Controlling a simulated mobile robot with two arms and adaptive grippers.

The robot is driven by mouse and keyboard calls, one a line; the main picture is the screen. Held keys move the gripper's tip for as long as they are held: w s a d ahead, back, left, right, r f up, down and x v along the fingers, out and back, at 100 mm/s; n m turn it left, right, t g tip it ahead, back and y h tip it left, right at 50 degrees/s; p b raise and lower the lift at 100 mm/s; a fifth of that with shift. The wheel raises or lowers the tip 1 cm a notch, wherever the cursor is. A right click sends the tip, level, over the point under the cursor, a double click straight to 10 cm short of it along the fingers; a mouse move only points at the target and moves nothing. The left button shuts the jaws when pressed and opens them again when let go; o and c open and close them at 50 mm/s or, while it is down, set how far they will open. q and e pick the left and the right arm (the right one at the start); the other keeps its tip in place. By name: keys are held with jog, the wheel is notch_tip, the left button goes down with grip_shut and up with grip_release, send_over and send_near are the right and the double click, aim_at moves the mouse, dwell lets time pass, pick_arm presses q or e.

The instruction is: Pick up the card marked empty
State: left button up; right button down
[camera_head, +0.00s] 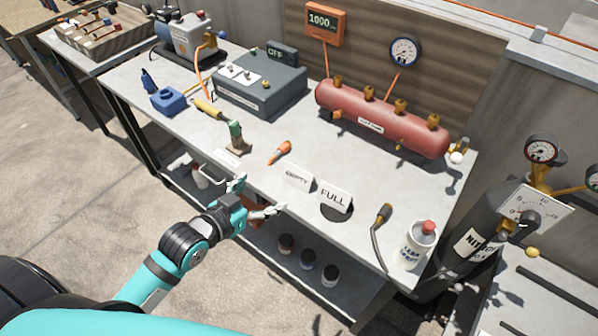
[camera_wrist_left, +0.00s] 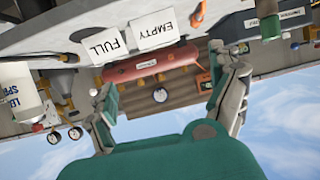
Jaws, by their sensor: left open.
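The white card marked EMPTY (camera_head: 298,178) stands like a small tent near the front edge of the workbench. It also shows upside down in the left wrist view (camera_wrist_left: 155,30). A similar card marked FULL (camera_head: 335,197) stands just to its right, by a dark round patch; the wrist view shows it too (camera_wrist_left: 103,45). My left gripper (camera_head: 262,195) is open and empty at the bench's front edge, to the left of the EMPTY card and apart from it. In the wrist view its fingers (camera_wrist_left: 160,70) are spread wide. My right gripper is not in view.
An orange-handled tool (camera_head: 280,152) lies behind and left of the cards. A red tank (camera_head: 383,118) stands at the back. Jars (camera_head: 308,258) sit on the lower shelf.

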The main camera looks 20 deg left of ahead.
pick_arm(q)
send_near(298, 170)
jog(key=p+x, duration=0.1)
jog(key=x, duration=0.3)
jog(key=shift+w+d+r, duration=0.1)
jog(key=shift+w, duration=0.25)
jog(key=shift+x, duration=0.8)
jog(key=x, duration=0.2)
jog(key=p+x, duration=0.1)
jog(key=x, duration=0.1)
jog(key=shift+f, duration=0.35)
jog(key=shift+w+f, duration=0.1)
jog(key=shift+w, duration=0.05)
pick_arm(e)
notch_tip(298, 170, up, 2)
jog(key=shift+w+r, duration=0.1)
pick_arm(q)
jog(key=c, duration=0.7)
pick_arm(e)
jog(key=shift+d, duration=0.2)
